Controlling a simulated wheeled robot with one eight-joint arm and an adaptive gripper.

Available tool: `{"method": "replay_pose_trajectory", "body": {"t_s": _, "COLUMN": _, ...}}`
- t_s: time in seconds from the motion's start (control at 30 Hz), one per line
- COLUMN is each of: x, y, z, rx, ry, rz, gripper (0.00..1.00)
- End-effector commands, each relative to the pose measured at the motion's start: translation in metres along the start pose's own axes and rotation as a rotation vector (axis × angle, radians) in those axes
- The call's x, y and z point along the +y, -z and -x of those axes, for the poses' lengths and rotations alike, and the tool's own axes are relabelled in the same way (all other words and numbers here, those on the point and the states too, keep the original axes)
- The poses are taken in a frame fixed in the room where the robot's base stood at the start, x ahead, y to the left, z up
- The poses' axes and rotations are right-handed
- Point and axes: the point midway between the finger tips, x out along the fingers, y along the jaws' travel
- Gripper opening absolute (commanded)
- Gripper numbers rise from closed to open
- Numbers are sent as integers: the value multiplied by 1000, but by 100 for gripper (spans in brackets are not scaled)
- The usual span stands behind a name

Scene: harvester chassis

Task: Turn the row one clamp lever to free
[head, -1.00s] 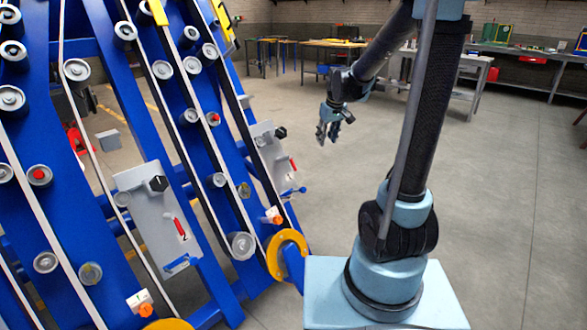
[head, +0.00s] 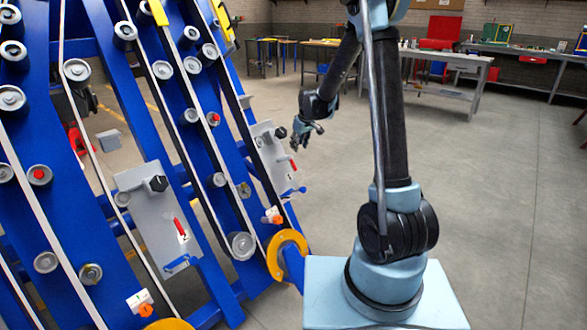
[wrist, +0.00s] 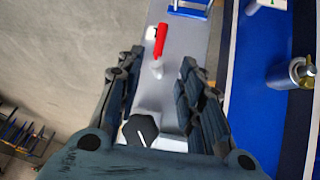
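The far grey plate (head: 266,148) on the blue frame carries a small red lever (head: 293,165), a black hexagonal knob (head: 281,132) and a blue handle (head: 296,191). My gripper (head: 297,142) is beside this plate, near the knob. In the wrist view the fingers (wrist: 157,78) are open and empty, with the red lever (wrist: 160,40) beyond the tips and the black knob (wrist: 140,130) nearer the palm. A white tag beside the lever is too small to read. A nearer grey plate (head: 146,205), marked 2, has its own red lever (head: 179,226).
Blue rails with several rollers and belts fill the left. A yellow ring (head: 287,254) and an orange-and-white part (head: 272,215) sit low on the frame. A roller (wrist: 292,74) is right of the gripper in the wrist view. Open floor lies right; workbenches stand behind.

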Motion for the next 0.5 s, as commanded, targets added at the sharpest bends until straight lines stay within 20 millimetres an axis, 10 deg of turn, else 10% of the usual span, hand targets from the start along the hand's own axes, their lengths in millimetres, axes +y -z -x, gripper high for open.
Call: {"method": "replay_pose_trajectory", "body": {"t_s": 0.5, "x": 0, "y": 0, "z": -67, "rx": 0, "ry": 0, "rz": 0, "gripper": 35}}
